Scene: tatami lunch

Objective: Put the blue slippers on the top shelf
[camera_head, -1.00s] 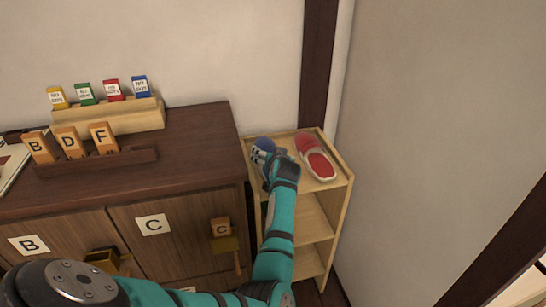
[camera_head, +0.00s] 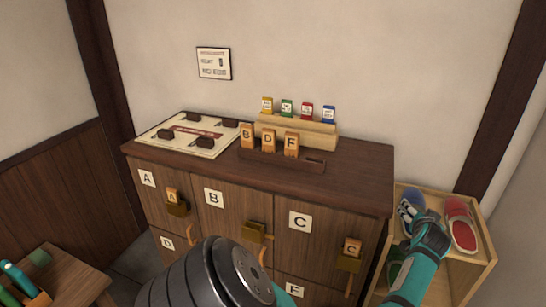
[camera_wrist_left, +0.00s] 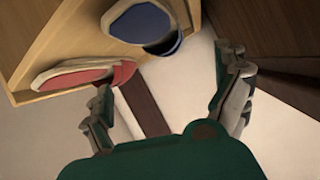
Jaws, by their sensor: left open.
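A blue slipper (camera_head: 413,196) lies on the top board of the light wooden shelf (camera_head: 478,268), partly hidden by my left gripper in the head view. In the left wrist view the blue slipper (camera_wrist_left: 145,22) is at the top, beyond the fingers. My left gripper (camera_head: 415,219) is at the near side of this slipper, open. In the wrist view its fingers (camera_wrist_left: 172,90) are spread with nothing between them. I can make out only one blue slipper. My right gripper is not in view.
A red slipper (camera_head: 461,224) lies right of the blue one on the same board. A dark cabinet (camera_head: 350,180) with lettered doors stands directly left of the shelf. A wall closes off the right side. A low wooden table (camera_head: 75,278) is at lower left.

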